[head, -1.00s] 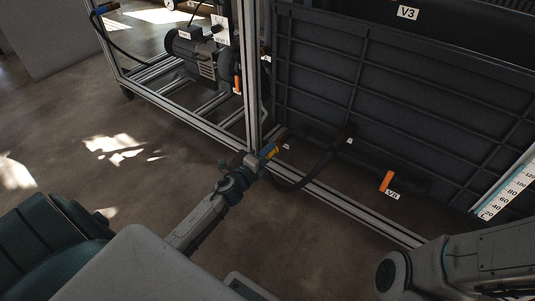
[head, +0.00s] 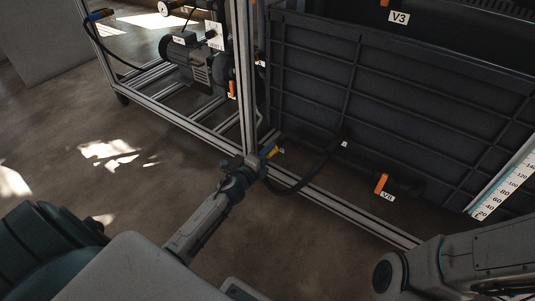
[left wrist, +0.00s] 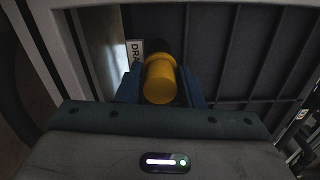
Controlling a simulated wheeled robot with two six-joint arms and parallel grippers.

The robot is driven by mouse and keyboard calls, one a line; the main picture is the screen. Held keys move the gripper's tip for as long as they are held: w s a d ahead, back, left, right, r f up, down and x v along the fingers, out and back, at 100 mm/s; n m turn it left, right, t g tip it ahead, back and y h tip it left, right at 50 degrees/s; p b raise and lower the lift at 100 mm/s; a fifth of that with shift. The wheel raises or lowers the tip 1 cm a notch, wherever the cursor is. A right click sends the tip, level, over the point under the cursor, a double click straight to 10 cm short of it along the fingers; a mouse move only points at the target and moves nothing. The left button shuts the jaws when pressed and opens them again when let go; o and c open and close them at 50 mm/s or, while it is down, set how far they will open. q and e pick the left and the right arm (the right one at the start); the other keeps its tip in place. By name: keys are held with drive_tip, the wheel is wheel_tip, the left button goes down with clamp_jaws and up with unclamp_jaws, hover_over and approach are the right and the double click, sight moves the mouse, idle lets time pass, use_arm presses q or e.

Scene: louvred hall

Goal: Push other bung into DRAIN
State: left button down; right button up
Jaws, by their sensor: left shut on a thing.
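My left gripper (head: 266,154) reaches down to the low front rail of the frame, by the upright post. Its blue fingers are shut on a yellow bung (left wrist: 160,82), which fills the middle of the left wrist view. Only a small bit of yellow (head: 273,150) shows in the head view. Beyond the bung is a dark round part, mostly hidden by it. A white label (left wrist: 136,52) reading "DRA", the rest covered, is just left of the bung. Whether the bung touches an opening cannot be told. My right arm shows at the lower right; its gripper is out of view.
A ribbed dark tank (head: 330,95) stands behind the aluminium rail (head: 350,213). The upright post (head: 245,80) is close by my left gripper. A dark hose (head: 310,175) curves beside it. An orange-handled valve marked V8 (head: 381,184) is further right. Open floor lies left.

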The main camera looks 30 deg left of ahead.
use_arm(q)
drive_tip(key=c, duration=0.9)
unclamp_jaws()
drive_tip(key=s+b, duration=0.2)
drive_tip(key=s, duration=0.5)
drive_tip(key=shift+a+b, duration=0.3)
drive_tip(key=s+b, duration=0.8)
drive_tip(key=s, duration=0.2)
drive_tip(key=shift+s+a, duration=0.4)
